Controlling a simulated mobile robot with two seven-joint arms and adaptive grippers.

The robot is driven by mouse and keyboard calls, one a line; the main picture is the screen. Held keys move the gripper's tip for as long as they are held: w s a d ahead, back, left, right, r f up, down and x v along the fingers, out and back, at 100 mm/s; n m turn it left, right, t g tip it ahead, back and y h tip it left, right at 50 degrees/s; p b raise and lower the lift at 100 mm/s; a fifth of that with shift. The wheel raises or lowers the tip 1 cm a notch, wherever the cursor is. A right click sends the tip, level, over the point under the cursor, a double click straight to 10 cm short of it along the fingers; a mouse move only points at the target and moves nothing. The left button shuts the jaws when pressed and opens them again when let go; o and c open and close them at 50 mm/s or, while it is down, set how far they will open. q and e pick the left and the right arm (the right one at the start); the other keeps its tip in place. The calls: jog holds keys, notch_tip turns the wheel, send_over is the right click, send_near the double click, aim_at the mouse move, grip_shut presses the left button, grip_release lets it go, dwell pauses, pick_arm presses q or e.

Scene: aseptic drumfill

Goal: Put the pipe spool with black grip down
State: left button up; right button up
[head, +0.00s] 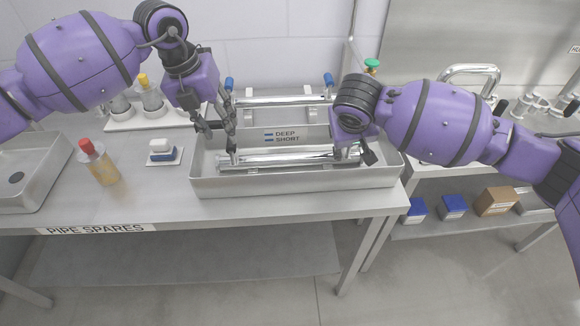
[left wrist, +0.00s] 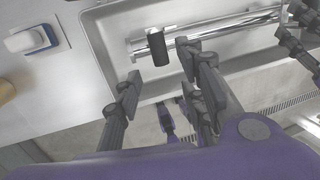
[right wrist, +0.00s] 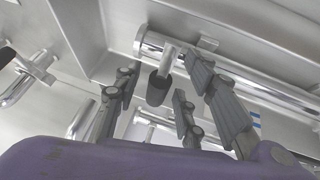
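The pipe spool with black grip (head: 290,158) is a shiny steel tube lying level inside the front part of the steel tray (head: 290,184). Its left black grip (left wrist: 157,47) stands up from the tube in the left wrist view. Its other black grip (right wrist: 158,88) shows in the right wrist view. My left gripper (head: 222,130) is just above the left end, fingers spread with the grip between and beyond them. My right gripper (head: 358,152) is at the right end, fingers spread on either side of its grip. Whether the spool touches the tray floor is hard to tell.
Another steel spool with blue grips (head: 280,100) lies behind, beyond the tray's labelled wall. On the table at left are a red-capped bottle (head: 102,165), a blue-and-white block (head: 162,151) and a steel basin (head: 35,175). A lower shelf at right holds blue boxes (head: 454,207).

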pick_arm(q)
jog(key=v, duration=0.4)
jog(key=shift+r, duration=0.15)
pick_arm(e)
jog(key=v, duration=1.2)
